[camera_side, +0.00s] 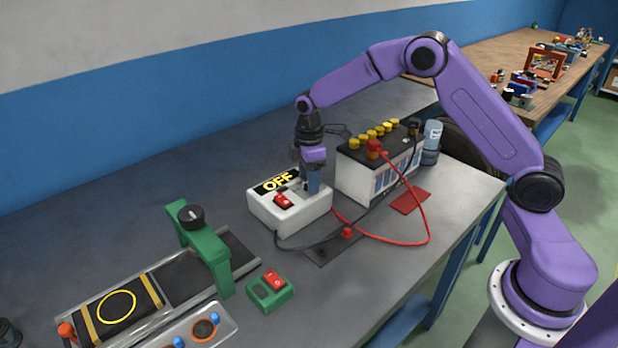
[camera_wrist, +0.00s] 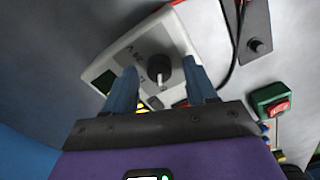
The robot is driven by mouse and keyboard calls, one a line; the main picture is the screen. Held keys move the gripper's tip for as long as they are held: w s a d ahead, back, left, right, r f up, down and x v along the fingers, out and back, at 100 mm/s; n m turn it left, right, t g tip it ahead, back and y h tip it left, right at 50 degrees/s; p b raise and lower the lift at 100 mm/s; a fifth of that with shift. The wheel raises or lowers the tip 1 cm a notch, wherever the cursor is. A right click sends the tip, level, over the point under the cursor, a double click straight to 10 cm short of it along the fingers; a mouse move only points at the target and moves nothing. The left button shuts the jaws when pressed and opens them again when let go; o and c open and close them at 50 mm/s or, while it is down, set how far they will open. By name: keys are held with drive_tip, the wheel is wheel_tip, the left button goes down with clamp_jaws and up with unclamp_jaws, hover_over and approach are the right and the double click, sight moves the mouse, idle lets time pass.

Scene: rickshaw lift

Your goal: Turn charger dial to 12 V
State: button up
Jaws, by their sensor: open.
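The white charger (camera_side: 290,216) sits on the grey bench in the side view, with a display reading OFF and a red rocker switch (camera_side: 284,201). My gripper (camera_side: 313,190) is over the right end of its top, pointing down, and hides the dial in that view. In the wrist view the black dial (camera_wrist: 159,68) shows on the charger (camera_wrist: 150,40), between the two blue fingers of my gripper (camera_wrist: 160,88). The gripper is open, with a gap on either side of the dial. Whether the fingertips touch the charger top is unclear.
A battery (camera_side: 376,165) with yellow caps stands close behind the charger's right side. Red and black cables loop over the bench in front. A green arch (camera_side: 202,243) with a black knob and a green switch box (camera_side: 270,290) stand front left.

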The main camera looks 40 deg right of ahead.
drive_tip(key=shift+f, duration=0.2)
clamp_jaws()
drive_tip(key=shift+m, duration=0.4)
drive_tip(key=m, duration=0.5)
drive_tip(key=shift+m, duration=0.3)
drive_tip(key=m, duration=0.5)
drive_tip(key=shift+m, duration=0.4)
